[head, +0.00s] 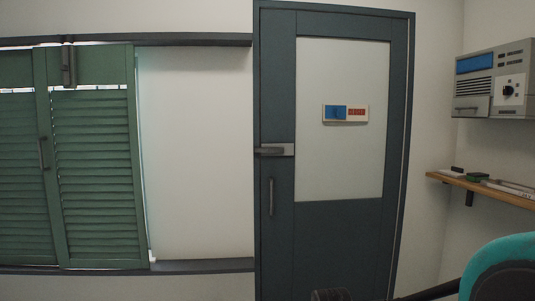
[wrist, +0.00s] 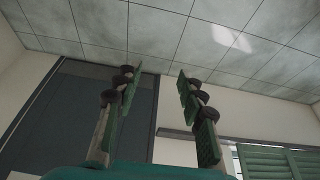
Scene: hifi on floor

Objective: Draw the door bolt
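The dark blue-grey door (head: 340,245) stands shut in its frame in the head view. A grey bolt (head: 274,150) sits on its left edge, above a vertical dark pull handle (head: 271,196). I cannot tell from here how far the bolt reaches into the frame. My gripper (wrist: 159,78) is open and empty in the wrist view, its two fingers wide apart and tilted up toward the ceiling. The upper door (wrist: 85,105) shows behind the left finger there, but the bolt does not. In the head view my arm is low at the right, well apart from the bolt.
Green shutters (head: 95,165) stand at the left. At the right are a grey wall box (head: 493,80) with a dial and a wooden shelf (head: 485,186) with small items. Wall left of the door is bare.

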